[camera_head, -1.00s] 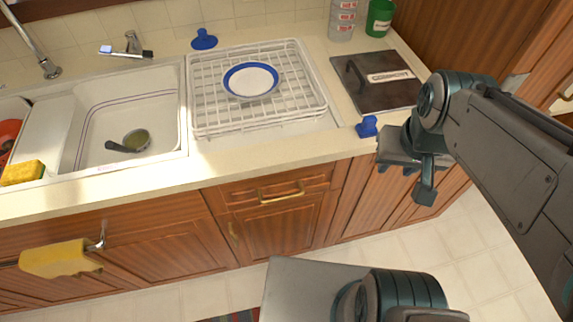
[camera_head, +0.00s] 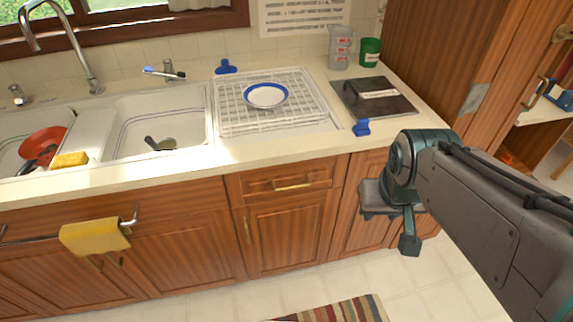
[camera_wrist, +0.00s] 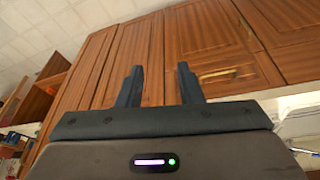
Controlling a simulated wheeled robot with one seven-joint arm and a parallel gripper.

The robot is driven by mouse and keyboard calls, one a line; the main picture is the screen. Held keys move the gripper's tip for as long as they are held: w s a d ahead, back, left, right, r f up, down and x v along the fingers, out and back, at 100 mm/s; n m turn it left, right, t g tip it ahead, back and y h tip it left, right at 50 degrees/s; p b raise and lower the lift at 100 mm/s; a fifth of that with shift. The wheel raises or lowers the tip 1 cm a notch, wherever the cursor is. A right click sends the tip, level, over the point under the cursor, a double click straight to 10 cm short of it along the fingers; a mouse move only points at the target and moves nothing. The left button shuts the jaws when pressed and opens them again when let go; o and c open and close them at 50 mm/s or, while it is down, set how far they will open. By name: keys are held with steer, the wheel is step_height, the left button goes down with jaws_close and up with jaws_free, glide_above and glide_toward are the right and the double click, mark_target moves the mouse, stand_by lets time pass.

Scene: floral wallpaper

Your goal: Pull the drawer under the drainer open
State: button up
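The wooden drawer (camera_head: 262,187) sits under the dish drainer (camera_head: 310,117), below the countertop edge. Its front is flush with the cabinet, so it is shut. It has a horizontal brass handle (camera_head: 293,185), which also shows in the wrist view (camera_wrist: 222,73), right of the fingers. My gripper (camera_head: 388,228) is right of the drawer in the head view, in front of the neighbouring cabinet door. In the wrist view my gripper (camera_wrist: 161,75) has its two dark fingers apart with nothing between them. It is clear of the handle.
A cabinet door (camera_head: 283,240) with a vertical handle is below the drawer. A yellow towel (camera_head: 95,236) hangs on a bar at left. The countertop edge (camera_head: 180,172) runs above. A striped rug (camera_head: 340,310) lies on the floor; the tiles around it look clear.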

steer(key=w+d+f+n+t+h+b, duration=0.1)
steer(key=w+d+f+n+t+b, duration=0.3)
steer(key=w+f+b, duration=0.3)
steer(key=n+t+y+b, duration=0.5)
steer(key=n+y+b, duration=0.6)
steer(key=n+b, duration=0.95)
glide_toward(296, 188)
steer(key=b+x, duration=0.4)
steer(key=x, duration=0.6)
steer(key=shift+w+a+f, duration=0.15)
steer(key=shift+w+a, duration=0.1)
jaws_close()
